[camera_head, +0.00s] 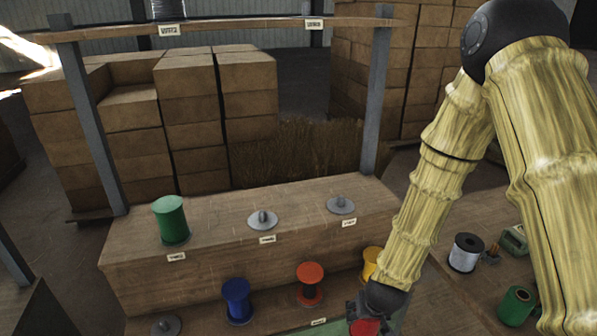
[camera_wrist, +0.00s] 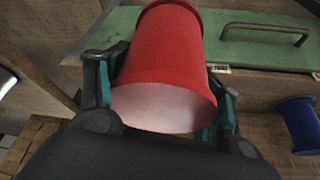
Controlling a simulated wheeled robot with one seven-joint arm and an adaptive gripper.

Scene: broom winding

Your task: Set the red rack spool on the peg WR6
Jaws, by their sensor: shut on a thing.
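My gripper (camera_head: 372,306) is low at the front of the rack, shut on a red spool (camera_head: 364,327). In the wrist view the red spool (camera_wrist: 165,65) sits between my gripper's teal-padded fingers (camera_wrist: 168,112), its pale end face towards the camera. On the rack's upper step two grey pegs, one in the middle (camera_head: 262,219) and one at right (camera_head: 341,205), stand empty. Another empty peg (camera_head: 166,326) is at the lower left. The small peg labels are too blurred to tell which is WR6.
A green spool (camera_head: 171,220) stands at the upper step's left. A blue spool (camera_head: 238,301), an orange-red spool (camera_head: 310,284) and a partly hidden yellow spool (camera_head: 371,264) stand lower. A green lid with a handle (camera_wrist: 265,30) shows beneath the held spool. Grey posts (camera_head: 376,100) flank the rack.

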